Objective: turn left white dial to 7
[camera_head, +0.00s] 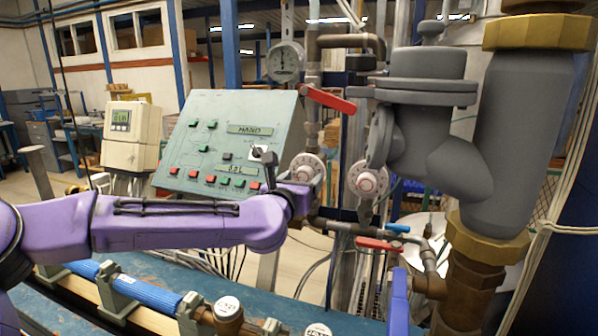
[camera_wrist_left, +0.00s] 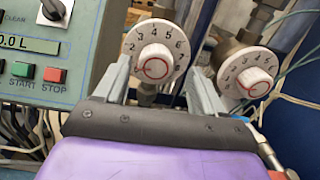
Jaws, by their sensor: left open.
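The left white dial (camera_head: 307,168) is mounted on the pipework right of the green control panel. In the left wrist view the left dial (camera_wrist_left: 157,52) shows a white numbered rim and a red ring on its knob. My left gripper (camera_head: 301,190) reaches it from the left and below. In the left wrist view my left gripper (camera_wrist_left: 158,70) is open, with one finger on each side of the dial's lower part. I cannot tell whether the fingers touch it. The right white dial (camera_head: 368,180) is outside the fingers; it also shows in the left wrist view (camera_wrist_left: 247,74). My right gripper is not visible.
The control panel (camera_head: 230,145) with red and green buttons stands close behind my left arm. A red valve lever (camera_head: 330,99) is above the dials and another red lever (camera_head: 379,244) below. A large grey valve body (camera_head: 430,125) and brass pipe crowd the right side.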

